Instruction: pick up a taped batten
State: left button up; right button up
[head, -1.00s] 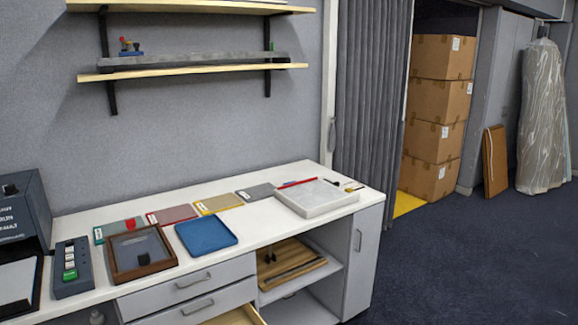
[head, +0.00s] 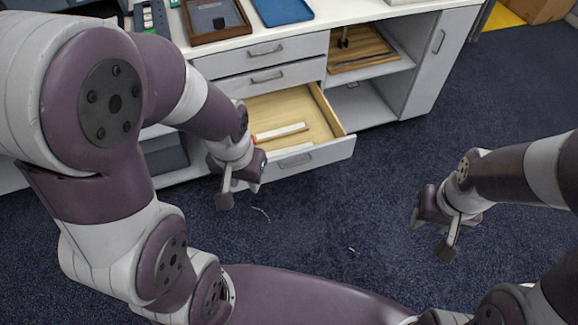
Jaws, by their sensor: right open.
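A pale batten (head: 281,132) with a red-orange mark at its left end lies in the open drawer (head: 335,122). I cannot make out tape on it clearly. My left gripper (head: 240,192) hangs in front of the drawer's left part, pointing down. Its fingers look apart, with nothing between them, and it is clear of the batten. My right gripper (head: 432,236) is open and empty over the floor, to the right of the drawer and well away from it.
Closed drawers (head: 265,78) sit above. A blue tray (head: 283,10) and a brown framed tray (head: 216,18) stand on the white worktop. Open shelves (head: 360,103) are at right.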

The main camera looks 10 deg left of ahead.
aim_at(278, 132)
jog(key=i+j+u, duration=0.15)
jog(key=i+j, duration=0.3)
jog(key=j, duration=0.25)
jog(key=i+j+u, duration=0.1)
jog(key=i+j, duration=0.35)
jog(key=j, duration=0.25)
jog(key=i+j+u, duration=0.15)
jog(key=i+j, duration=0.35)
jog(key=j, duration=0.1)
